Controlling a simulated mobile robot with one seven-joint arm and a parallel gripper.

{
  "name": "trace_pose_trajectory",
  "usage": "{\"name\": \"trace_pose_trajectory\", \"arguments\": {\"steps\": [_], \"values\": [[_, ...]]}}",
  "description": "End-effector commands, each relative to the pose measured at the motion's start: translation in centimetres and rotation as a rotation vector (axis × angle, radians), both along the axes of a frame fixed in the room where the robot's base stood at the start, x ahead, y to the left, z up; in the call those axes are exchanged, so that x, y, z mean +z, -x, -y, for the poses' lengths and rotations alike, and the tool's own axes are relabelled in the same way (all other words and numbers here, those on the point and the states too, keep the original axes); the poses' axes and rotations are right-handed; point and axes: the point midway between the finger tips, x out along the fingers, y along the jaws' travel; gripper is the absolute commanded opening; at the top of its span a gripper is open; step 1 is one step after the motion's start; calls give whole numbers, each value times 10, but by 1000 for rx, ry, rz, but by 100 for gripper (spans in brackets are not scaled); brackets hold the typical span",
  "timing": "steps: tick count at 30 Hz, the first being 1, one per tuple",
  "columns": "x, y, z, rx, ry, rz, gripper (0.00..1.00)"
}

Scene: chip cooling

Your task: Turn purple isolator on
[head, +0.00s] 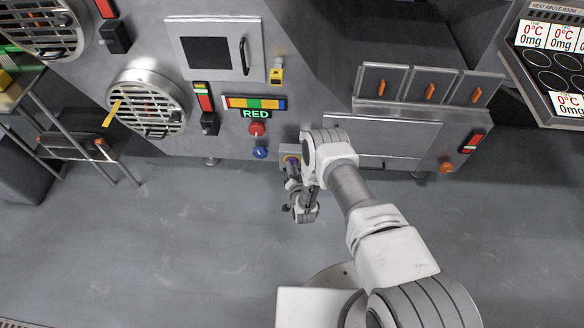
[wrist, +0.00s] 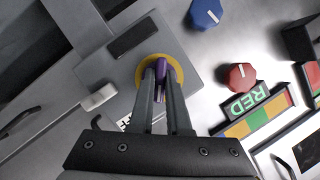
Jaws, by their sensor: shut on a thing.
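The purple isolator (wrist: 161,70) is a purple handle on a round yellow plate (wrist: 178,58), set on a grey box on the machine front. In the wrist view my gripper (wrist: 160,72) has its two fingers on either side of the purple handle, shut on it. In the head view my gripper (head: 292,178) is low at the machine front, and my arm hides part of the isolator box. Part of a label shows below the yellow plate, mostly covered by the fingers. The handle's exact angle is hard to tell behind the fingers.
A red knob (head: 257,129) and a blue knob (head: 260,152) sit left of the isolator. A panel reading RED (head: 256,107) is above them. Orange-handled flaps (head: 430,90) are at the upper right. The floor (head: 150,240) in front is clear.

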Motion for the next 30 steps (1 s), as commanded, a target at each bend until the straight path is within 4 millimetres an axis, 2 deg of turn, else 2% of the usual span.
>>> {"name": "trace_pose_trajectory", "arguments": {"steps": [8, 30], "values": [[1, 0, -1, 1, 74, -3, 0], [1, 0, -4, 2, 592, -20, 0]]}}
